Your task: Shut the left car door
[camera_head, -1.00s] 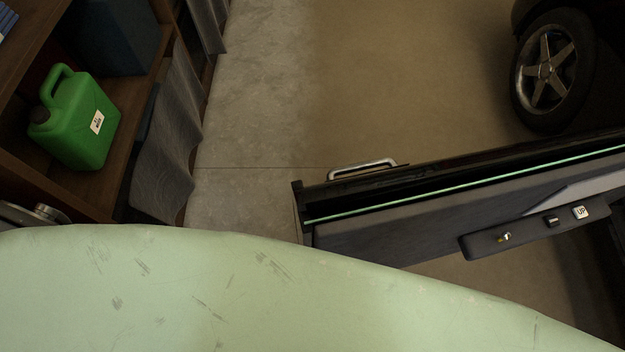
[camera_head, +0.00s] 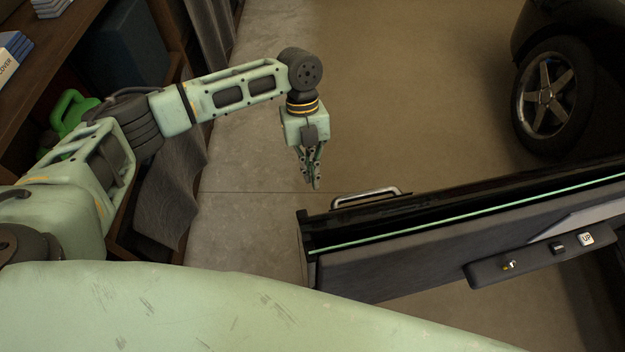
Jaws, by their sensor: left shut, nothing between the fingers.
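The car door (camera_head: 400,254) stands open across the lower right, seen from above. Its dark inner panel, a green-edged glass line and an armrest (camera_head: 525,259) with an "UP" button face me. A metal outer handle (camera_head: 366,196) sticks out on the far side near the door's free left end. My left gripper (camera_head: 313,185) is shut and empty, pointing down beyond the door's free end, just left of the handle and apart from it in the picture. Its height against the door is hard to tell. My right gripper is not in view.
A car wheel (camera_head: 545,98) shows at the upper right. A wooden shelf (camera_head: 60,55) with books and a green jug (camera_head: 72,112) stands at the left, with grey cloth (camera_head: 172,195) hanging from it. The floor (camera_head: 420,90) beyond the door is clear.

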